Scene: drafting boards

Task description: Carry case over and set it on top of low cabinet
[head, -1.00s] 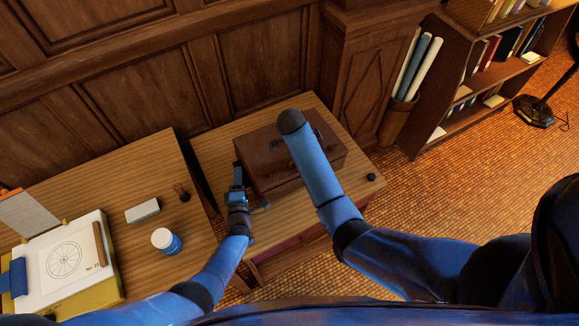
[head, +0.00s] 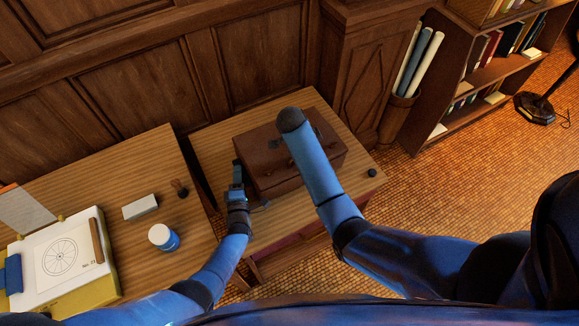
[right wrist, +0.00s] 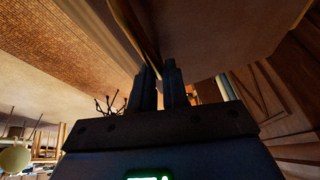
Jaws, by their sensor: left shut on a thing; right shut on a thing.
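The case (head: 262,160) is a brown box with dark fittings. In the head view it shows over the wooden top of the low cabinet (head: 350,180); I cannot tell whether it rests there or hangs just above. My left gripper (head: 237,168) is shut on its left end. My right forearm covers part of the case and hides my right gripper in the head view. In the right wrist view my right gripper (right wrist: 158,72) is shut on a thin strip of the case, whose brown face (right wrist: 215,30) fills the upper middle.
A wooden desk at left holds a drawing board (head: 65,250), a pale block (head: 140,207), a blue-and-white jar (head: 163,237) and a stamp (head: 180,188). A small black knob (head: 372,173) lies on the cabinet's right corner. Rolled papers (head: 420,60) and a bookshelf (head: 470,100) stand right.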

